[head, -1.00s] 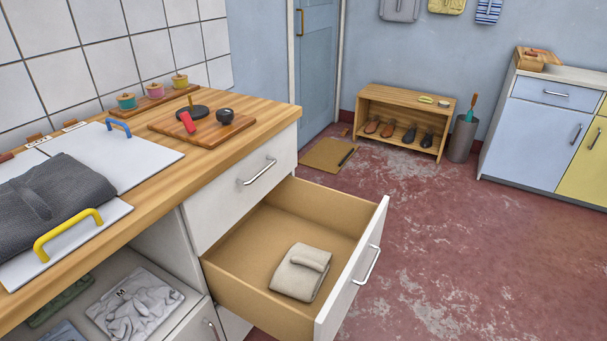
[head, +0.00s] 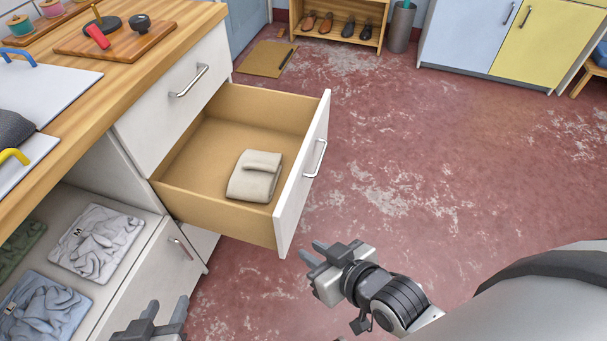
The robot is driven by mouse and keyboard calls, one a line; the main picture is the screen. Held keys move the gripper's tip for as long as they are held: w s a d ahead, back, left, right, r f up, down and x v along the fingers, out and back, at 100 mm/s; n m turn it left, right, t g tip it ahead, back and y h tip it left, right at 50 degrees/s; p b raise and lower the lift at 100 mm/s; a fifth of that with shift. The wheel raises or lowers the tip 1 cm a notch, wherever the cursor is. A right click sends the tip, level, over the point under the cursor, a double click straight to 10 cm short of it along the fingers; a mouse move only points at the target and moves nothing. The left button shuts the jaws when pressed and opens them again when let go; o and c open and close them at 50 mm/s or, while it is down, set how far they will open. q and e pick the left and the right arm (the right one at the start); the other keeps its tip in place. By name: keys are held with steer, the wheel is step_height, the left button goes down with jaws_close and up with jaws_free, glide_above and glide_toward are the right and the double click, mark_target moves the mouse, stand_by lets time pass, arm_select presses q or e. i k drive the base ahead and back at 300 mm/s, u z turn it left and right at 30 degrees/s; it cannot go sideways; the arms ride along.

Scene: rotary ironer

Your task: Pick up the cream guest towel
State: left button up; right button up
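The cream guest towel (head: 252,182) lies folded on the floor of the open drawer (head: 205,150), close to the drawer's front panel. One fold stands up along its top like a grip. My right gripper (head: 318,253) is in front of the drawer, low and to the right of the towel, apart from it. Its two fingers are spread and nothing is between them. My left gripper (head: 166,312) shows at the bottom edge, below the drawer and partly cut off. Its fingers look apart and empty.
The drawer front (head: 302,180) with its metal handle (head: 316,158) sticks out over the red floor. A wooden worktop (head: 100,90) is at the left. The floor (head: 450,180) to the right is clear.

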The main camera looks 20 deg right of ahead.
mark_target(254, 178)
steer(key=u, duration=1.05)
steer(key=k, duration=0.4)
steer(key=z, duration=0.3)
